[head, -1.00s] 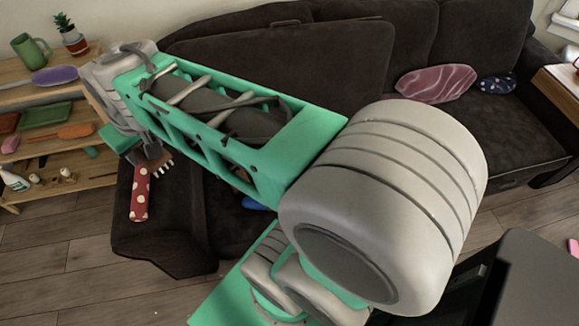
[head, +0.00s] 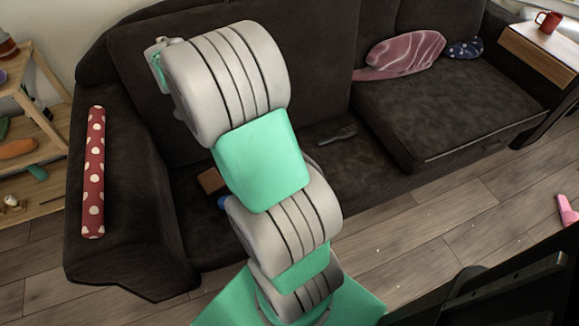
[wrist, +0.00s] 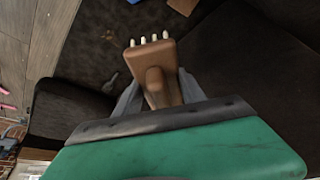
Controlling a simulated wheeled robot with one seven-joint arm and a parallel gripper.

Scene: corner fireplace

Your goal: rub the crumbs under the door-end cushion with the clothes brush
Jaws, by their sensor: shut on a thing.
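My gripper (wrist: 150,100) is shut on the clothes brush (wrist: 152,62), a brown wooden tool with a row of white bristle tufts at its far end. In the wrist view it is above the dark, low sofa seat (wrist: 185,45). A small patch of orange-brown crumbs (wrist: 108,35) shows faintly on that seat, apart from the brush. In the head view my arm hides the gripper and brush. A dark panel (head: 320,75) stands against the sofa back behind my arm; I cannot tell whether it is the door-end cushion.
A grey utensil (head: 338,134), a brown block (head: 210,181) and a blue object (head: 222,202) lie on the low seat. A thick seat cushion (head: 450,95) is to the right, with a pink cushion (head: 405,52). A red spotted roll (head: 94,172) lies on the left armrest.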

